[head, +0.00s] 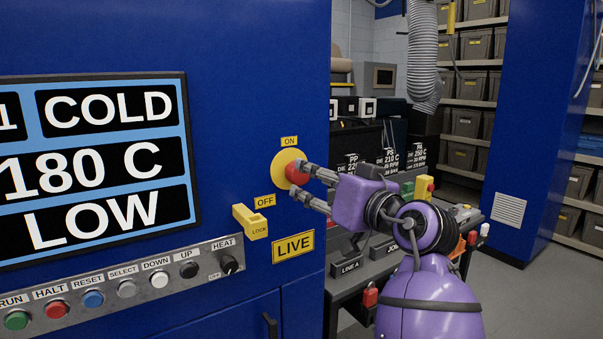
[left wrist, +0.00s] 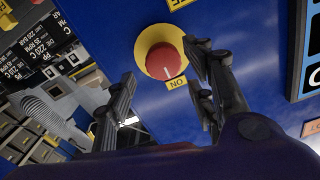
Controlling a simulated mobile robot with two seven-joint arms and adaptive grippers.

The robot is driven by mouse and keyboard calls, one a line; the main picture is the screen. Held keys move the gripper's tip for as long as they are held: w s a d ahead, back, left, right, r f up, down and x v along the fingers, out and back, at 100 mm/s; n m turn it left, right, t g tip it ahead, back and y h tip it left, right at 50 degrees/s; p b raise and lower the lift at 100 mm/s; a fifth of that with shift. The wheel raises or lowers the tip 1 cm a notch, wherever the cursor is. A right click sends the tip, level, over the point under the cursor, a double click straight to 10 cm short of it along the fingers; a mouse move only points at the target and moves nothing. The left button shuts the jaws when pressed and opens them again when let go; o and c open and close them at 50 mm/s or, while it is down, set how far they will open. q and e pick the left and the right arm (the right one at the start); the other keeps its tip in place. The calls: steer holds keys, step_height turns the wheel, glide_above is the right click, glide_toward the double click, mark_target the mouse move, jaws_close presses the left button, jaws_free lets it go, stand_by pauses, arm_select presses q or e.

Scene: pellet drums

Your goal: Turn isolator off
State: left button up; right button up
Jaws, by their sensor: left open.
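The isolator is a red round knob (head: 297,172) on a yellow disc (head: 281,163) on the blue cabinet front. An ON label (head: 289,141) is above it and an OFF label (head: 264,201) is at its lower left. In the left wrist view, a white mark on the red knob (left wrist: 165,62) points toward the ON label (left wrist: 177,84). My left gripper (head: 302,182) is open with its fingertips close to the knob, one finger on each side in the wrist view. I cannot tell whether they touch it. My right gripper is not in view.
A yellow LOCK tab (head: 250,222) sticks out below OFF, beside a LIVE sign (head: 293,245). A button strip (head: 125,286) and a display (head: 95,165) reading COLD, 180 C and LOW are at left. A bench (head: 350,262) with padlocks stands at right.

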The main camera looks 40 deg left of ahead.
mark_target(304, 174)
arm_select(q)
steer(key=x, duration=0.3)
steer(key=p+x, duration=0.1)
steer(key=shift+w+a+r, duration=0.1)
steer(key=shift+a+r, duration=0.1)
steer(key=shift+r, duration=0.05)
steer(key=shift+x, duration=0.75)
steer(key=shift+f, duration=0.2)
steer(key=shift+c, duration=0.7)
steer(key=c, duration=0.9)
steer(key=shift+c, duration=0.2)
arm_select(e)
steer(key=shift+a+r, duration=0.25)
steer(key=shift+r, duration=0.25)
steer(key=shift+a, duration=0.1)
